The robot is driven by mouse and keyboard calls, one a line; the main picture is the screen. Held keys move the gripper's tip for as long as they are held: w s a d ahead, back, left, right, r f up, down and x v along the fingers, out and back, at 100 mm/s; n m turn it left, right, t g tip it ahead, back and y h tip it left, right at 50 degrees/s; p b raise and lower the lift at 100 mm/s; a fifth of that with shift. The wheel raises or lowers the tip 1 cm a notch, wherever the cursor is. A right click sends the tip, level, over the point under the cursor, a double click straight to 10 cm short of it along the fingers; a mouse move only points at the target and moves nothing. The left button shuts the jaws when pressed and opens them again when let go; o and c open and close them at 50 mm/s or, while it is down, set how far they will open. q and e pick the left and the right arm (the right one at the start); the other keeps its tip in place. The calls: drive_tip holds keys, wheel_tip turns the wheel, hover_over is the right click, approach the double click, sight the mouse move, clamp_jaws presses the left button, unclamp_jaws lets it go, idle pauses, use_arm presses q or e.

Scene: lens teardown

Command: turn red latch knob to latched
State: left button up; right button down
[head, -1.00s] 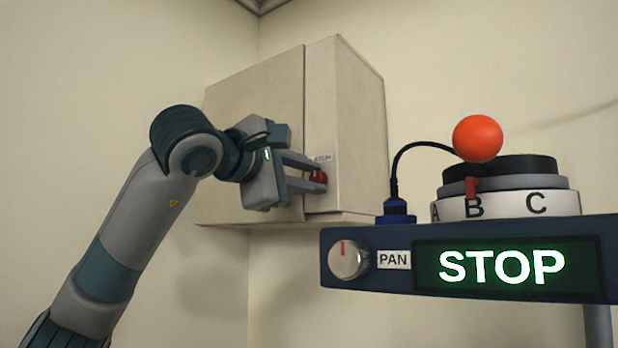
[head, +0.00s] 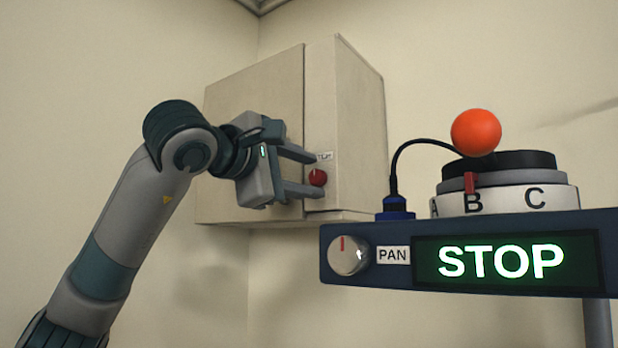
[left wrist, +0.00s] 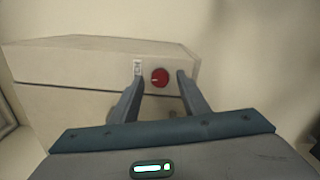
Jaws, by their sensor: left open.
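The red latch knob (head: 318,177) sits on the narrow front strip of a beige wall cabinet (head: 250,140), beside the door seam. A small label (head: 324,156) is just above it; its text is too small to read surely. My left gripper (head: 312,175) is open, with one finger above and one below the knob in the head view. In the left wrist view the knob (left wrist: 160,77) shows between the two spread fingertips (left wrist: 160,74), with a gap on each side. A pale mark shows on the knob's face. My right gripper is not in view.
At the right stands a dark blue panel (head: 400,235) with a PAN dial (head: 347,256) and a lit STOP sign (head: 502,262). Above it is a dial marked A, B, C with an orange ball (head: 476,132) and a black cable (head: 398,160). Bare wall lies below the cabinet.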

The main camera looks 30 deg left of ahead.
use_arm(q)
drive_tip(key=s+a+b, duration=0.2)
drive_tip(key=s+b, duration=0.3)
drive_tip(key=s, duration=1.1)
drive_tip(key=shift+s, duration=0.25)
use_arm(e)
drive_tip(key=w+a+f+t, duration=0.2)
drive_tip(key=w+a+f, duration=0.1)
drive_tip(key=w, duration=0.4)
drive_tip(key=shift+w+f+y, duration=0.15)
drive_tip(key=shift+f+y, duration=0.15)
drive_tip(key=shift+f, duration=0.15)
use_arm(q)
drive_tip(key=shift+a, duration=0.1)
